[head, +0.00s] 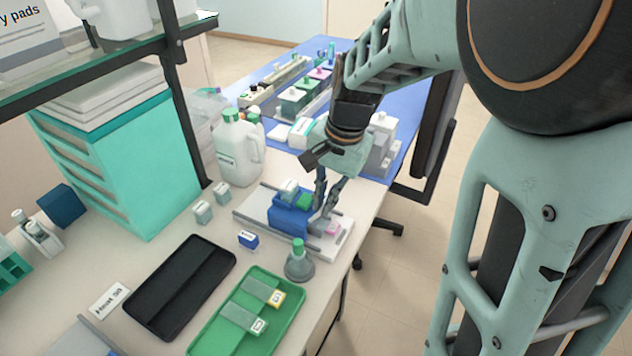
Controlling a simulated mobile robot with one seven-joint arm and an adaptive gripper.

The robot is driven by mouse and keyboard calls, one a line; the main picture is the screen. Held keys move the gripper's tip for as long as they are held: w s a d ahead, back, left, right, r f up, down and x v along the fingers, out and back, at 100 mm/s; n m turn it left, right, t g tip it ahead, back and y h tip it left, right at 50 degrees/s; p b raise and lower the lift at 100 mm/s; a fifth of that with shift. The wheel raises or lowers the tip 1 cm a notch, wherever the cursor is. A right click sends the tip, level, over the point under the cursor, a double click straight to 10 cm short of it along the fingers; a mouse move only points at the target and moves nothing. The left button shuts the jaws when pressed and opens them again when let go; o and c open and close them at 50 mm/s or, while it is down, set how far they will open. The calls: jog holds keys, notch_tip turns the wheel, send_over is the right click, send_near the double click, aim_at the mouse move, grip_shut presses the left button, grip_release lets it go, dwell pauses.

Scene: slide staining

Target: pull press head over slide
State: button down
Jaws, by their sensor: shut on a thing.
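The press head is a blue block (287,219) on a pale base with grey rails (248,210), at the middle of the table. A green part and a whitish block sit on top of it. A slide with a pink end (332,228) lies on the base just right of the press head; the rest of it is hard to make out. My gripper (319,213) reaches down at the press head's right side, shut on part of it. The fingers partly hide where they grip.
A green tray (214,340) with labelled pieces and a black tray (161,311) lie front left. A white jug (237,152) stands behind. The table's right edge is near.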

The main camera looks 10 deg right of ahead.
jog(key=c, duration=2.7)
grip_release()
jog(key=shift+s+d, duration=0.5)
jog(key=shift+d, duration=0.3)
jog(key=o, duration=0.6)
notch_tip(320, 180, up, 12)
jog(key=s+d+p, duration=0.1)
jog(key=p, duration=0.8)
jog(key=shift+d+r+p, duration=0.15)
jog(key=shift+d+p, duration=0.15)
jog(key=shift+d, duration=0.1)
notch_tip(320, 180, up, 7)
jog(key=d, duration=0.1)
jog(key=shift+s+r, duration=0.2)
jog(key=shift+s, duration=0.25)
jog(key=shift+d, duration=0.1)
